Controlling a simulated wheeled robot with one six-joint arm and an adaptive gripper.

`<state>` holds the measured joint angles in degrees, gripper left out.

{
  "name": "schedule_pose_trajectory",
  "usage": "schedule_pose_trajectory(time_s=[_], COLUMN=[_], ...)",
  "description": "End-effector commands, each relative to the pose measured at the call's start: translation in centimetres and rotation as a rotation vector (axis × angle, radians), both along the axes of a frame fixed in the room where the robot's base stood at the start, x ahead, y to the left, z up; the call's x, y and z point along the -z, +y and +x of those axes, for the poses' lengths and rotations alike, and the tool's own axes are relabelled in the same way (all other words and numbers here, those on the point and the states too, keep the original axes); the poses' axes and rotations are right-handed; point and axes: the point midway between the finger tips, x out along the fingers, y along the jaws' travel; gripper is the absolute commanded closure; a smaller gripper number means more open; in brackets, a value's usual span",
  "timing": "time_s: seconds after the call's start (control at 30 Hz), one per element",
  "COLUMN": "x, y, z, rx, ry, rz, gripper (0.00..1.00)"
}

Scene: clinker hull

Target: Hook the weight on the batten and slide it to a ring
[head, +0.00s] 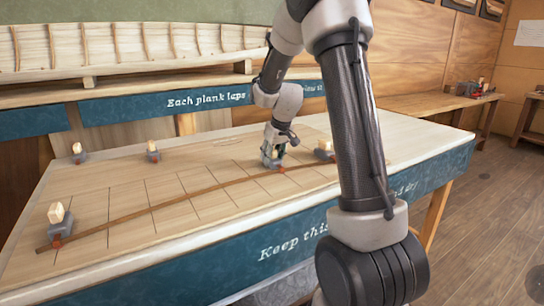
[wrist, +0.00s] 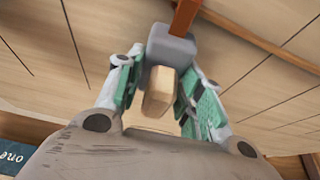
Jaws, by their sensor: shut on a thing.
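My gripper (head: 272,153) is over the table towards its back right. In the wrist view its green-padded fingers (wrist: 162,88) are shut on the pale wooden handle of a grey weight (wrist: 172,48). A red-brown hook (wrist: 184,16) reaches from the weight to the batten (wrist: 250,40); whether it rests on it is unclear. In the head view the long brown batten (head: 150,208) curves across the tabletop. One weight (head: 60,226) stands at its left end and another (head: 325,151) near its right end, partly beside my arm. I cannot make out a ring.
Two more weights, one at the back left (head: 79,156) and one further right (head: 153,155), stand apart from the batten. Thin grid lines mark the pale tabletop (head: 190,180). A planked hull (head: 130,45) lies behind. The front left tabletop is clear.

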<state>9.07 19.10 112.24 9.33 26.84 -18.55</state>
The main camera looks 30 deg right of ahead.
Motion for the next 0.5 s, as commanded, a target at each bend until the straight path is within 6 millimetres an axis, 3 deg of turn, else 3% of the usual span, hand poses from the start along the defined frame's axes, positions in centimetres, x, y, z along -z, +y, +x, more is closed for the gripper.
schedule_pose_trajectory(time_s=[0.3,0.33,0.43,0.5], x=[-0.02,-0.02,0.00,0.02], y=[-0.02,-0.02,-0.02,-0.01], z=[0.07,0.07,0.05,0.04], rx=[0.000,0.000,0.000,0.000], ry=[-0.002,-0.002,-0.002,-0.001], rz=[-0.001,-0.001,0.000,0.000], gripper=[1.00,0.57,0.39,0.38])
